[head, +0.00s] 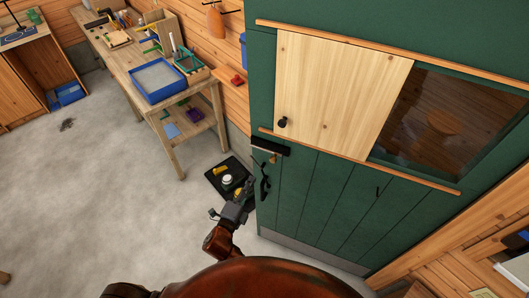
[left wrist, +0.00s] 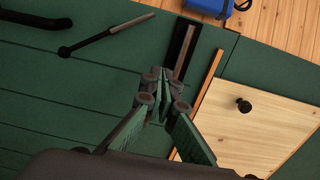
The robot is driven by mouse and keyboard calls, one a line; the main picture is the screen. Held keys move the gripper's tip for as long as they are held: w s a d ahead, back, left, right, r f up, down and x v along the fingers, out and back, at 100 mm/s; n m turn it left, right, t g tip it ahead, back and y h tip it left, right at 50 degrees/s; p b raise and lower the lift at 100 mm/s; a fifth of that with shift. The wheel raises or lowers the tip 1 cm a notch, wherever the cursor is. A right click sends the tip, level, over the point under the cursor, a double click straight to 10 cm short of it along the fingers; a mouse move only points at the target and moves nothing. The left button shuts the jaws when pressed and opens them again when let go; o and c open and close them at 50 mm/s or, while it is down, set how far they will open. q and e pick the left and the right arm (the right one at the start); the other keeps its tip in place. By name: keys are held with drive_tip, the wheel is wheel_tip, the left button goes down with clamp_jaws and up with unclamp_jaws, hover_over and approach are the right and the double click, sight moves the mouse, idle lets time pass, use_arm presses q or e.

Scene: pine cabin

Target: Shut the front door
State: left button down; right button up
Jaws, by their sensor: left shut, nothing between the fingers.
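The front door (head: 330,205) is a green plank door with a grey strip along its foot. It fills the right of the head view, and its green face also fills much of the left wrist view (left wrist: 60,110). A dark handle (head: 264,186) is near its left edge, below a black bar (head: 270,147). I cannot tell for sure how far it stands from its frame. My left gripper (head: 243,195) is by the door's left edge, low near the handle. In the left wrist view its fingers (left wrist: 160,95) are together and empty, in front of the green face. My right gripper is not in view.
The door bears a pale wooden panel (head: 335,85) with a black knob (head: 281,122), beside a dark window (head: 445,125). A dark mat (head: 216,178) with small things lies left of the door. A workbench (head: 140,72) lines the wall. The grey floor at left is mostly clear.

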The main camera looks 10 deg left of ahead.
use_arm(q)
drive_tip(key=w, duration=0.4)
drive_tip(key=w+d+p, duration=0.1)
drive_tip(key=w, duration=0.4)
drive_tip(key=w+d+p, duration=0.1)
drive_tip(key=w, duration=0.3)
drive_tip(key=shift+w+d, duration=0.2)
drive_tip(key=shift+w, duration=0.2)
